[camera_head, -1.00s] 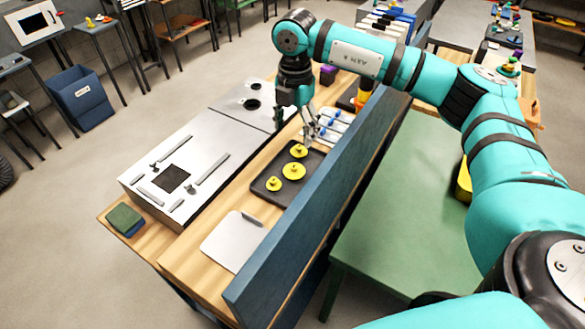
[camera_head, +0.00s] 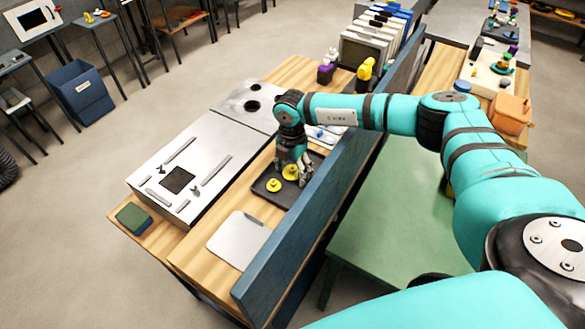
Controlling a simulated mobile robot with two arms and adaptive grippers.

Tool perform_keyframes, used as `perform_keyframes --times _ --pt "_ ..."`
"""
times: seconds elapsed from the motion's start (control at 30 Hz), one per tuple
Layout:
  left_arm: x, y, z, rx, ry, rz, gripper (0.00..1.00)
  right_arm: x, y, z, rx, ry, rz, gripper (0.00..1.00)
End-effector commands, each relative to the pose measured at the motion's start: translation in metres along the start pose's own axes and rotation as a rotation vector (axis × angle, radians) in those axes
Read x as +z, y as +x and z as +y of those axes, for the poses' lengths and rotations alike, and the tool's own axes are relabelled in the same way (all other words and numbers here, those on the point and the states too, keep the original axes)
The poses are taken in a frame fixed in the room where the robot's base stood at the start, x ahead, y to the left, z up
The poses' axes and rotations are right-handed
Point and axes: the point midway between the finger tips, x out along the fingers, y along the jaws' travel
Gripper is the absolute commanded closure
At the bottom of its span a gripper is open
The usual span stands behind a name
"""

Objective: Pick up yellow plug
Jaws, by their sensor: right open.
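Two yellow plugs show on a dark tray (camera_head: 283,200) on the wooden bench. The smaller yellow plug (camera_head: 273,184) lies at the left of the tray. The wider yellow plug (camera_head: 290,172) is just beside my gripper fingers. A third plug seen earlier on the tray's far side is hidden behind my right gripper (camera_head: 303,178). That gripper points down over the right part of the tray, with its jaws open. I cannot tell whether its fingers touch a plug. My left gripper is out of view.
A blue divider wall (camera_head: 315,205) runs close along the tray's right side. A metal panel with slots (camera_head: 205,160) lies to the left. A pale flat plate (camera_head: 238,238) lies in front of the tray. A yellow-topped bottle (camera_head: 366,70) stands farther back.

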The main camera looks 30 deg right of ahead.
Motion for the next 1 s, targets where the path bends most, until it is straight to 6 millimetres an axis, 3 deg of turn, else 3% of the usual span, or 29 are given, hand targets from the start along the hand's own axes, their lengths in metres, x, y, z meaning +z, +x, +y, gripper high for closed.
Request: perform_keyframes --times 0.2,0.43,0.77,1.0 --pt "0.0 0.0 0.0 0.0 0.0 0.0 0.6 0.0 0.002 0.0 0.0 0.0 0.0 0.31" --pt "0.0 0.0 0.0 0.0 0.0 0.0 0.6 0.0 0.001 0.0 0.0 0.0 0.0 0.6" --pt "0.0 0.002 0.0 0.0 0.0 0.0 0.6 0.0 -0.001 0.001 0.001 0.0 0.0 0.61" --pt "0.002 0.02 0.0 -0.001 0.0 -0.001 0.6 0.001 -0.037 0.001 0.006 0.001 -0.001 0.61"
